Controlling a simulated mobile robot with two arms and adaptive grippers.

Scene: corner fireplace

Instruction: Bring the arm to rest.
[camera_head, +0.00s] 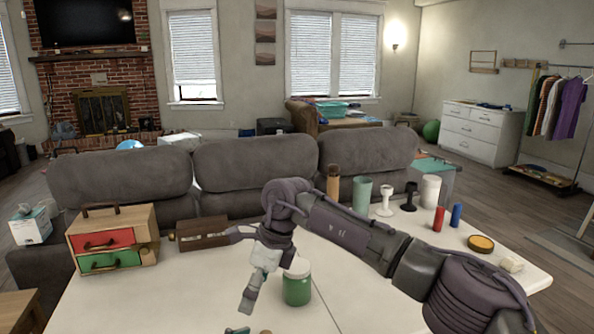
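My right arm reaches in from the right across the white table (180,295). Its gripper (249,298) points down over the table, just left of a green jar with a pale lid (297,288). One finger shows clearly, and I see nothing held in it. I cannot tell how far apart the fingers are, or whether the gripper touches the jar. My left arm does not show.
A wooden box with red and green drawers (112,240) and a brown box (202,233) stand left. Cups, candlesticks, red (438,219) and blue cylinders (456,215), and a yellow-topped round tin (481,243) stand right. A grey sofa (255,165) is behind. The front-left table is mostly clear.

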